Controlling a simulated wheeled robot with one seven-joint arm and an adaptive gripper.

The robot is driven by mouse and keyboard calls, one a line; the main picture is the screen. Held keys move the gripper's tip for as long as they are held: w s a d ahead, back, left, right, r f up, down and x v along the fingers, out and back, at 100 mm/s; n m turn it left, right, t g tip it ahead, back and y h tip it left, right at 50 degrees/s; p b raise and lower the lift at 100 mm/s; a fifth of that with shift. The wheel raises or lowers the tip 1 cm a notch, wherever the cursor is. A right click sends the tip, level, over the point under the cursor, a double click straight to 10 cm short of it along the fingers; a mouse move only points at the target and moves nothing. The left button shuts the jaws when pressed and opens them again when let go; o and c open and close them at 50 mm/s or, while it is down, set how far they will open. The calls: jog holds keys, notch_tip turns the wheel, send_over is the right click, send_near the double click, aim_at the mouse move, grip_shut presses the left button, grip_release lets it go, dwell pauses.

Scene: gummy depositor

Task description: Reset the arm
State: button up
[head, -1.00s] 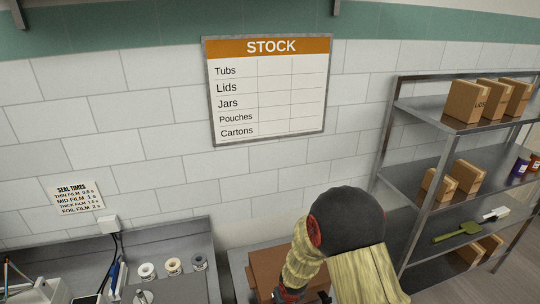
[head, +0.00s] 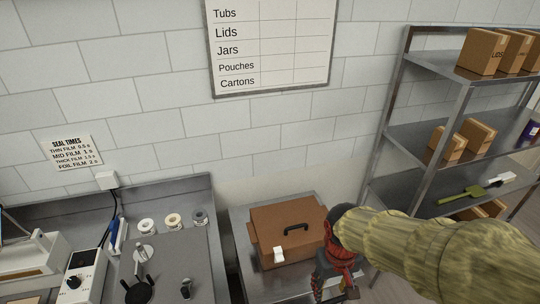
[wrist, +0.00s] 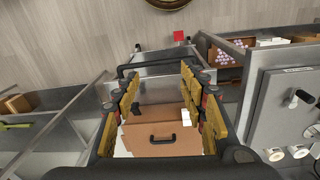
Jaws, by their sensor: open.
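My gripper (wrist: 160,105) is open in the wrist view, its two yellow-padded fingers spread apart with nothing between the tips. In the head view my gripper (head: 335,275) hangs at the right side of a brown box (head: 280,215) with a black handle. The same brown box shows beyond and below the fingers in the wrist view (wrist: 140,140). A small white piece (head: 279,254) is at the box's front edge. The box stands on a steel table (head: 242,227).
A steel shelf rack (head: 420,130) with cartons stands on the right. On the left a steel bench (head: 190,183) carries several small rolls, a grey plate and a white control box (head: 84,275). A stock board (head: 270,45) hangs on the tiled wall.

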jog(key=s+d+r+m+t+b, duration=0.2)
jog(key=s+d+r+t+b, duration=0.1)
jog(key=s+r+t+b, duration=0.2)
jog(key=shift+s+d+b, duration=0.25)
jog(key=shift+s+b, duration=0.7)
jog(key=shift+b, duration=1.45)
